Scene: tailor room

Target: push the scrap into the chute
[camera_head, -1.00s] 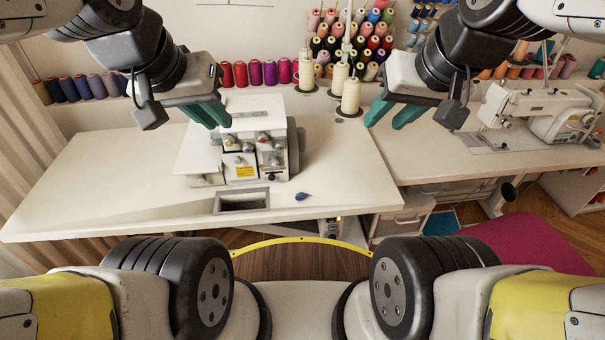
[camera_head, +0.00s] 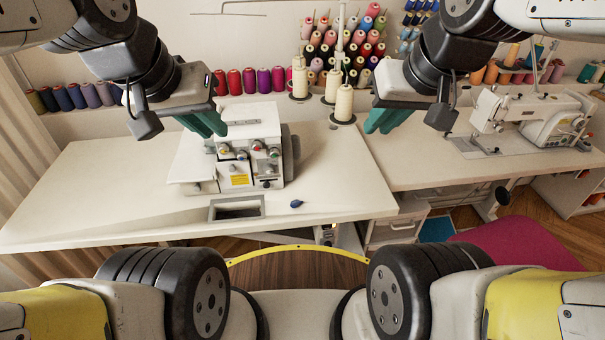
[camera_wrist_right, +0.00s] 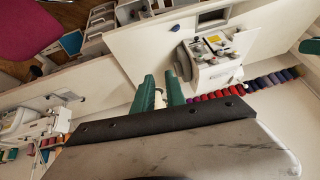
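The scrap is a small dark blue piece (camera_head: 297,203) lying on the white table, right of the chute. It also shows in the right wrist view (camera_wrist_right: 174,28). The chute is a rectangular opening with a grey frame (camera_head: 237,217) near the table's front edge; it shows in the right wrist view too (camera_wrist_right: 212,23). My left gripper (camera_head: 207,124) has green fingers, looks slightly open and empty, and hangs in front of the white overlock machine's left top in the picture. My right gripper (camera_head: 386,120) is empty, above the table's right part; the right wrist view shows a gap between its fingers (camera_wrist_right: 160,93). Neither touches the scrap.
The overlock machine (camera_head: 250,150) stands just behind the chute. Cones of thread (camera_head: 344,103) stand at the table's back. A second table at right bears a sewing machine (camera_head: 530,118). The table (camera_head: 335,175) is clear to the right of the scrap.

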